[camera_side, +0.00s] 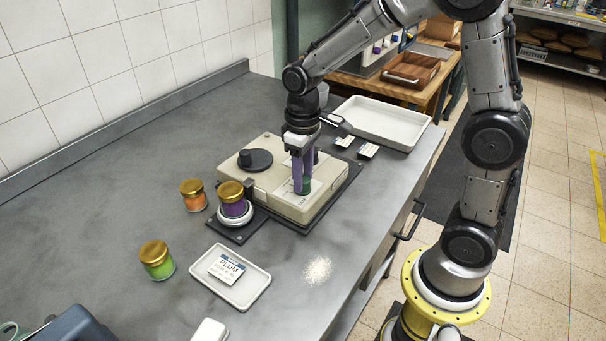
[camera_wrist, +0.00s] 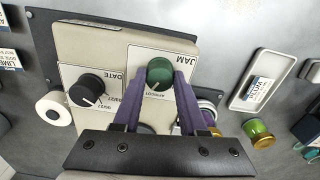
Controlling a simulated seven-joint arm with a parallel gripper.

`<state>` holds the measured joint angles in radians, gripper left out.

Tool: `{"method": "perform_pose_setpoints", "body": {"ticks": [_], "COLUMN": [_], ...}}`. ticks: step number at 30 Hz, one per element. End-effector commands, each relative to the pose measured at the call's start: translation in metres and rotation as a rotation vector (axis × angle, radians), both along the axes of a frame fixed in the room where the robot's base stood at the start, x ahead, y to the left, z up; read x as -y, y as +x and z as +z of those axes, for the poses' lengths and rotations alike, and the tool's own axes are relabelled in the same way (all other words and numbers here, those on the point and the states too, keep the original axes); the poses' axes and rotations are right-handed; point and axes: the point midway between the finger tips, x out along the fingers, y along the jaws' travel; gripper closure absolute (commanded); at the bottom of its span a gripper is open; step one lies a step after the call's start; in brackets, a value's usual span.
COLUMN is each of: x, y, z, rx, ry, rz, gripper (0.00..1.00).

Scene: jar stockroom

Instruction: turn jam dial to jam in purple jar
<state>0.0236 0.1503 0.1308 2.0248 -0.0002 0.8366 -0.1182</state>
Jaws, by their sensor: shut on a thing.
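The jam dial is a green knob (camera_wrist: 158,72) on the beige labeller, beside the word JAM. In the side view the fingers hide most of the knob. The purple jar (camera_side: 234,208), with a gold lid, stands on a round white stand at the labeller's front left. The wrist view shows it partly, behind a finger.
A black date dial (camera_wrist: 87,89) is beside the jam dial. An orange jar (camera_side: 193,200) and a green jar (camera_side: 158,268) stand left. A PLUM card (camera_side: 227,268) lies on a small white tray (camera_side: 252,294). A large tray (camera_side: 378,131) is behind. Pale powder lies near the front edge.

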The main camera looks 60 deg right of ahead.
Motion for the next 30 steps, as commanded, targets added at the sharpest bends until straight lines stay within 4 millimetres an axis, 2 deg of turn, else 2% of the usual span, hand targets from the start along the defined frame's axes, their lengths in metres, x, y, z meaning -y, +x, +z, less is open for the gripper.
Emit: {"method": "perform_pose_setpoints", "body": {"ticks": [30], "x": [0.0005], "y": [0.0017], "z": [0.0023], "rx": [0.006], "ry": [-0.002], "rz": [0.962], "gripper": [1.00]}}
